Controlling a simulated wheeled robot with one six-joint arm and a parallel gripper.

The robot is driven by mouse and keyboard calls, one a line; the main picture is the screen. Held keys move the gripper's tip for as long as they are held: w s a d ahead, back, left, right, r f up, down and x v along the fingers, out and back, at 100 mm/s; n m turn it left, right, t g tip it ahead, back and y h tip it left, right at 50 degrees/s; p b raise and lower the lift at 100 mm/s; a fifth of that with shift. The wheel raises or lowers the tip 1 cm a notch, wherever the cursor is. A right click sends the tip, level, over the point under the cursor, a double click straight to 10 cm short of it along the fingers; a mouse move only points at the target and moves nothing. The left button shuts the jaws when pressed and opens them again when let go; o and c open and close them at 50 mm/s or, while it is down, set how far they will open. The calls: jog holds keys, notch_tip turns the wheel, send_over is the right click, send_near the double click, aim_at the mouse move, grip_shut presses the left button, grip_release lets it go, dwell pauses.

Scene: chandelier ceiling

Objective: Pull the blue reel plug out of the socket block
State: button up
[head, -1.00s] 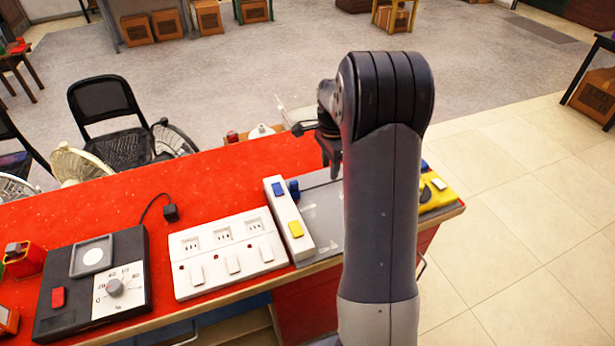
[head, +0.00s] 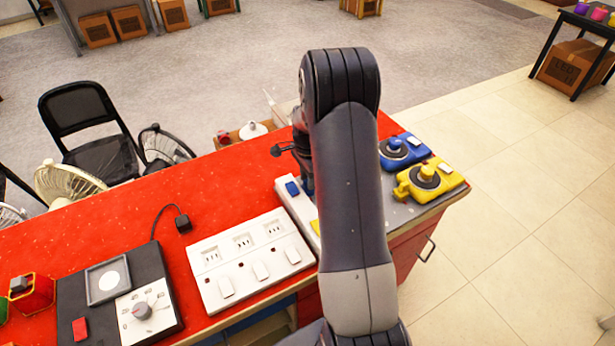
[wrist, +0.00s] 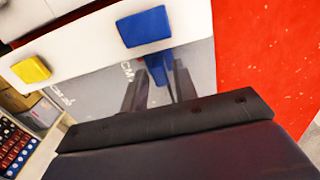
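The white socket block (head: 300,207) stands on the red bench, partly behind my arm. It has a blue switch (head: 292,188) and a yellow one. In the wrist view the block (wrist: 92,52) shows its blue switch (wrist: 144,27) and yellow switch (wrist: 31,70). My gripper (wrist: 162,88) is beside the block's blue-switch end, over the grey mat (wrist: 203,62). A blue piece, likely the blue reel plug (wrist: 158,94), shows between its dark fingers. Whether they grip it is unclear. The head view hides the fingertips and plug. The blue reel (head: 396,150) lies right of my arm.
A yellow reel (head: 428,180) lies near the blue one at the bench's right end. A wider white socket panel (head: 250,258), a black plug (head: 183,223) and a dark dial box (head: 125,290) are to the left. Bare red bench top (head: 225,185) lies behind the panel.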

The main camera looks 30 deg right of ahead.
grip_shut()
jog(key=shift+d, duration=0.15)
jog(key=d, duration=0.4)
jog(key=shift+w+b, duration=0.1)
jog(key=shift+b, duration=0.3)
jog(key=shift+o, duration=1.1)
grip_release()
jog(key=shift+a, duration=0.15)
notch_tip(320, 180, up, 11)
jog(key=b, duration=0.1)
jog(key=shift+b, duration=0.3)
jog(key=shift+f, duration=0.1)
